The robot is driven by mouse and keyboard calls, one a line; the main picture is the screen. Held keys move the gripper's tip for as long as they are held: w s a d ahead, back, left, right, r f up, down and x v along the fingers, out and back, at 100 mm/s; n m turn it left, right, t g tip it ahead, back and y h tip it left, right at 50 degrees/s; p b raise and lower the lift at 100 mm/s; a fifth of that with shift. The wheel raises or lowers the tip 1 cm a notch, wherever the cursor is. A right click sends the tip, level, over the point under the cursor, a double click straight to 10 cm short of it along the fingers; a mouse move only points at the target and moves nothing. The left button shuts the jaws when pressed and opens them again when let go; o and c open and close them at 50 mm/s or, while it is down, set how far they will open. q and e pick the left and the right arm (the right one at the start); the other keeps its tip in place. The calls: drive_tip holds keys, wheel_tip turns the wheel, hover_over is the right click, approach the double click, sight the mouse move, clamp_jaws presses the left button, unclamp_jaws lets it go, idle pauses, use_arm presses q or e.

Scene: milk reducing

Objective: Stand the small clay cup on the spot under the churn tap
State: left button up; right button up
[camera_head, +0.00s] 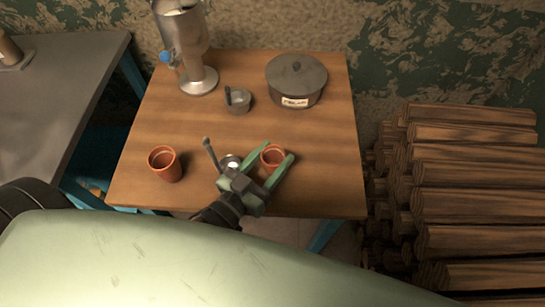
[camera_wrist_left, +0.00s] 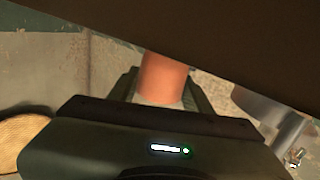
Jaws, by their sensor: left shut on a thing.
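The small clay cup (camera_head: 273,158) is orange-brown and stands upright between the green fingers of my left gripper (camera_head: 280,149), near the table's front. The gripper is shut on it. In the left wrist view the cup (camera_wrist_left: 163,80) shows between the fingers, its upper part cut off by a dark surface. The metal churn (camera_head: 183,45) stands at the table's back left, with a blue tap (camera_head: 166,57) on its left side. The spot under the tap cannot be made out clearly. My right gripper is not in view.
A larger clay cup (camera_head: 165,165) stands at the table's front left. A small grey pot (camera_head: 238,103) with a dark handle is mid-back. A lidded, labelled pot (camera_head: 297,78) is back right. A thin rod (camera_head: 211,154) shows beside my gripper. Stacked logs (camera_head: 475,195) lie right of the table.

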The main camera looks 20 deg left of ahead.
use_arm(q)
drive_tip(key=shift+f, duration=0.15)
drive_tip(key=o, duration=1.4)
